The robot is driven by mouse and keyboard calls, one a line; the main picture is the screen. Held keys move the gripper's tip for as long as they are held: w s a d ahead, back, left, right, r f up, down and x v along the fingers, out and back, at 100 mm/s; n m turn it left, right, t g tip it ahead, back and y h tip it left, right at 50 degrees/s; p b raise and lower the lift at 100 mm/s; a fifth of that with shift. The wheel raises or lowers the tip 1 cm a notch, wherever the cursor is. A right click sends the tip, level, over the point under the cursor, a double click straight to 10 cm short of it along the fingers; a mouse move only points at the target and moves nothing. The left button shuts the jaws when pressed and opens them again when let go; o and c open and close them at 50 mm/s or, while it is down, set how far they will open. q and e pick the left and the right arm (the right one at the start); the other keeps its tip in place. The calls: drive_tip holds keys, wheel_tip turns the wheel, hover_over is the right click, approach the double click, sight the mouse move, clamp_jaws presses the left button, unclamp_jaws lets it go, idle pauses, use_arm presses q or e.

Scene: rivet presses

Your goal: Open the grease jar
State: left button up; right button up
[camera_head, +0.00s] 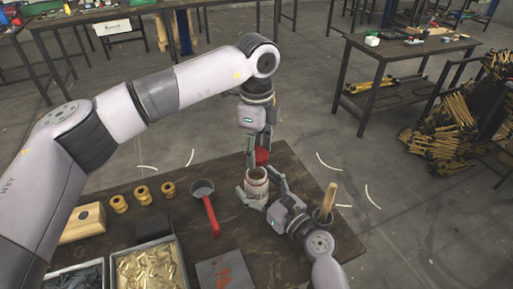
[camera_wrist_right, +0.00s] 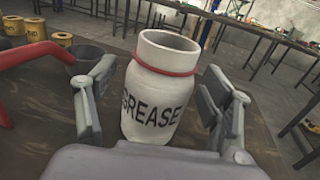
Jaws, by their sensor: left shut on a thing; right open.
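The grease jar (camera_head: 256,194) stands upright on the dark table. In the right wrist view the jar (camera_wrist_right: 157,92) is white with black "GREASE" lettering, a red ring around its neck and an uncovered mouth. My left gripper (camera_head: 260,150) is above the jar, shut on a red lid (camera_head: 262,156). The lid looks clear of the rim. My right gripper (camera_head: 259,184) is open, with its fingers on either side of the jar; it also shows in the right wrist view (camera_wrist_right: 163,100). Visible gaps separate the fingers from the jar.
A grey cup with a red handle (camera_head: 209,205) is left of the jar. Brass pieces (camera_head: 118,204) and parts trays (camera_head: 150,266) lie farther left. A pot with a wooden handle (camera_head: 328,203) stands right of my right gripper.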

sight(264, 190)
drive_tip(key=v, duration=0.7)
drive_tip(key=shift+s+d, duration=0.15)
drive_tip(key=shift+s, duration=0.05)
use_arm(q)
drive_tip(key=shift+r, duration=0.1)
use_arm(e)
drive_tip(key=shift+r, duration=0.1)
